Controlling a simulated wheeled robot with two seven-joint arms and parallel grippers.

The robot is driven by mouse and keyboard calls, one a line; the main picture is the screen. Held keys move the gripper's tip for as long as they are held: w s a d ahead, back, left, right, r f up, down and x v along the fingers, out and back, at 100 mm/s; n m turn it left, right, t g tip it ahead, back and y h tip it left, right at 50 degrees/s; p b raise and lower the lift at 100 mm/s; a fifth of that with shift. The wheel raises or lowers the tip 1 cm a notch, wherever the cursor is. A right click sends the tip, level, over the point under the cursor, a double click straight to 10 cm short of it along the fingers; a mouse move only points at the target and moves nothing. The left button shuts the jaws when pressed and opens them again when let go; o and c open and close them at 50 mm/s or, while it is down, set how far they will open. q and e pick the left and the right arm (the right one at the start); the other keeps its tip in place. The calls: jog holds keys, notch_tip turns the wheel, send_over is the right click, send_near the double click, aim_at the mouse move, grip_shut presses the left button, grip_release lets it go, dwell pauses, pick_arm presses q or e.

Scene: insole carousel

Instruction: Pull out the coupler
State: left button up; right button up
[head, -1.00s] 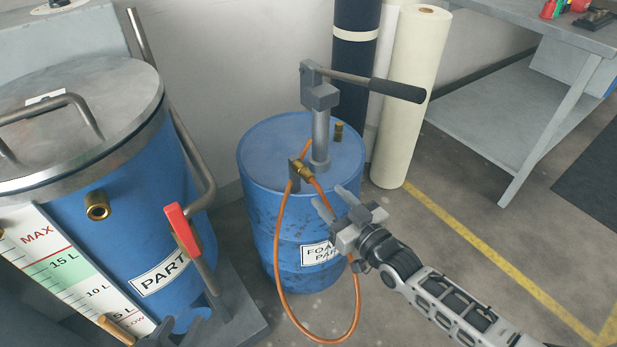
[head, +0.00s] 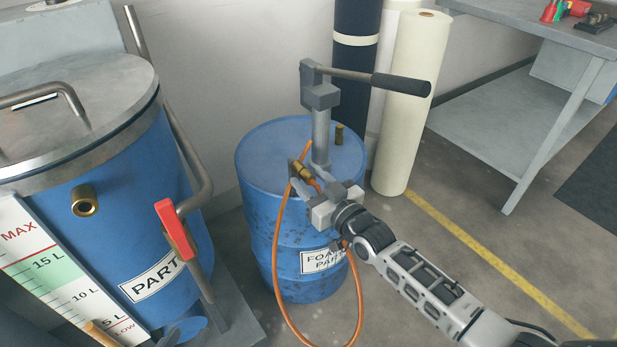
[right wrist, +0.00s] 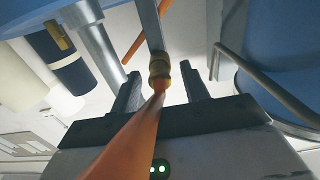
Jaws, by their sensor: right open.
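The brass coupler (head: 303,171) sits at the end of the orange hose (head: 276,262), on a grey bracket beside the pump post (head: 320,138) on top of the blue drum (head: 258,160). My right gripper (head: 309,175) is open, with its fingers reaching to the coupler from the front right. In the right wrist view the coupler (right wrist: 159,72) stands between the two open fingers, with gaps on both sides. The hose (right wrist: 125,145) runs from it towards the camera over the palm. My left gripper is not in view.
A large blue tank (head: 125,225) with a red-handled lever (head: 172,220) stands at the left. The pump handle (head: 400,84) sticks out right above the drum. Upright rolls (head: 408,100) stand behind, and a grey workbench (head: 550,30) is at the right.

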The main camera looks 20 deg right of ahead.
aim_at(318, 187)
dwell(1.0)
grip_shut()
jog(key=shift+s+d+r+p, duration=0.1)
jog(key=shift+s+d+p, duration=0.05)
jog(key=shift+s+p, duration=0.35)
jog(key=shift+p+v, duration=1)
jog(key=shift+v, duration=0.45)
jog(key=shift+p+v, duration=0.55)
jog(key=shift+v, duration=0.5)
